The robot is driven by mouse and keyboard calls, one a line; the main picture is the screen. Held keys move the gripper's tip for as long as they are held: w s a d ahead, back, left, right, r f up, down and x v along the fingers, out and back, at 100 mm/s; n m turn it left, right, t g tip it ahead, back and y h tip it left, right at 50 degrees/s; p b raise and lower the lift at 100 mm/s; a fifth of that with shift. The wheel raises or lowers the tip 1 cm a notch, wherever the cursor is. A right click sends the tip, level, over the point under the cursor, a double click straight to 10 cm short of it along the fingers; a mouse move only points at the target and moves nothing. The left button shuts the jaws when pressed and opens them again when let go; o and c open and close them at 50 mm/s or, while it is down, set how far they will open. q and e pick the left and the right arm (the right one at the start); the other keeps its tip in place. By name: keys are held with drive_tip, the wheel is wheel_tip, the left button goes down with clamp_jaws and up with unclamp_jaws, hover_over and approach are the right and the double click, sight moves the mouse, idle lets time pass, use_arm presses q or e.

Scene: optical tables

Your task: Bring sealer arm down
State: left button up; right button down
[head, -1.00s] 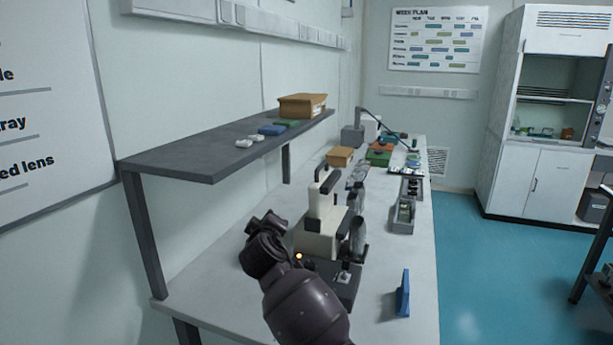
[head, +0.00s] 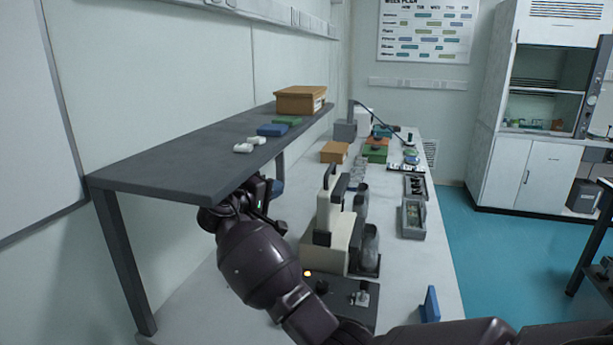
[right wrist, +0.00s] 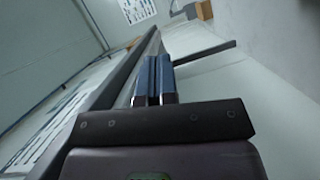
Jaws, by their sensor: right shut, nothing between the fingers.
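The device that looks like the sealer (head: 338,245) stands on the bench in the middle of the head view. It has a cream body, black parts and a tall upright piece (head: 328,205) that looks like its raised arm. A dark base with knobs and a small orange light lies in front. My right arm crosses in front of it from the lower right. My right gripper (head: 276,187) is left of the sealer, close by the shelf's front edge, apart from the sealer. Its blue fingers are together and empty in the right wrist view (right wrist: 153,80). My left gripper is out of view.
A dark shelf (head: 190,160) on legs stands over the bench's left side, carrying a cardboard box (head: 301,99) and small items. A blue upright piece (head: 430,305) stands at the bench's right edge. Grey trays (head: 412,220) lie farther back. Open floor is on the right.

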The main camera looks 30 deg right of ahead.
sight(335, 197)
use_arm(q)
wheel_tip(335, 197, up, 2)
drive_tip(key=shift+p, duration=1)
use_arm(e)
drive_tip(key=s+d+x, duration=0.1)
drive_tip(key=s+x, duration=0.1)
drive_tip(key=x, duration=1)
drive_tip(key=shift+d+f, duration=0.25)
drive_tip(key=shift+d, duration=0.05)
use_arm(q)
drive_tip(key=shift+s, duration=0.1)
use_arm(e)
drive_tip(key=shift+s, duration=0.15)
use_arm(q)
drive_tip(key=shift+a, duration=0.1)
use_arm(e)
drive_tip(key=shift+d, duration=0.15)
